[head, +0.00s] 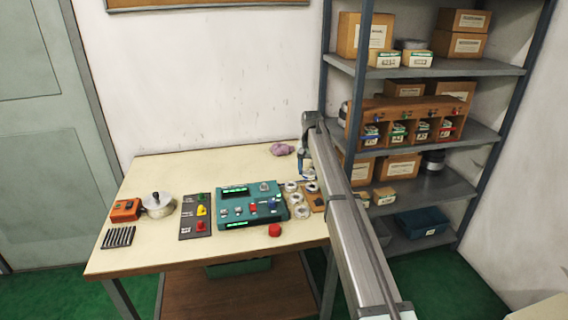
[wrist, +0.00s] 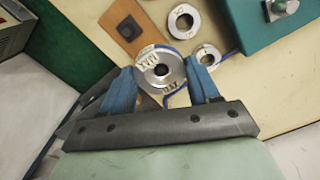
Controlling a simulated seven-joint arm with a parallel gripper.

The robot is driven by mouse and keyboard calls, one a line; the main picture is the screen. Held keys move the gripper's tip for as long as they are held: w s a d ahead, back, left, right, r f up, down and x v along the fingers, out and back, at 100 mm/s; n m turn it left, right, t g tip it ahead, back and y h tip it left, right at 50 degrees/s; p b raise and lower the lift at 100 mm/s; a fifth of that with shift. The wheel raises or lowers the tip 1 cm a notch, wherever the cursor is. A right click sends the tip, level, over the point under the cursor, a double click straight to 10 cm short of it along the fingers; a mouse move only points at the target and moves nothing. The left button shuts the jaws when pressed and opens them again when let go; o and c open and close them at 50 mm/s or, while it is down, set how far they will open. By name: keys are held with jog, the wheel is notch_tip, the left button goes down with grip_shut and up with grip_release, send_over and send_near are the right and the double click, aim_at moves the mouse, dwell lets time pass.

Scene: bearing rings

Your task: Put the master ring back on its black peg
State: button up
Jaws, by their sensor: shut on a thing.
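In the wrist view my gripper (wrist: 163,72) has its blue fingers closed on a silver ring (wrist: 161,84) with white lettered labels and a dark centre. I take it to be the master ring. A brown board with a dark square base and the black peg (wrist: 127,28) lies beyond the ring, up and to the left, and nothing is on it. In the head view my gripper (head: 304,164) is over the table's right end, near the brown board (head: 319,204). The held ring is too small there to make out surely.
Two other rings (wrist: 183,21) (wrist: 207,56) lie to the right of the held one. A teal control box (head: 250,203) stands left of the rings. A blue cord runs past the held ring. A shelf rack (head: 430,125) stands right of the table (head: 200,165).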

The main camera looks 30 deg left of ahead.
send_over(319, 198)
jog(key=shift+s+d+f, duration=0.1)
jog(key=shift+s+f, duration=0.05)
jog(key=shift+f, duration=0.45)
jog(key=shift+s+d+f, duration=0.1)
jog(key=shift+f, duration=0.45)
jog(key=shift+w+a+n, duration=0.15)
jog(key=shift+w+n, duration=0.1)
jog(key=shift+n, duration=0.65)
jog(key=shift+f, duration=1.95)
jog(key=shift+f, duration=1.75)
jog(key=o, duration=1.3)
jog(key=shift+r, duration=3.75)
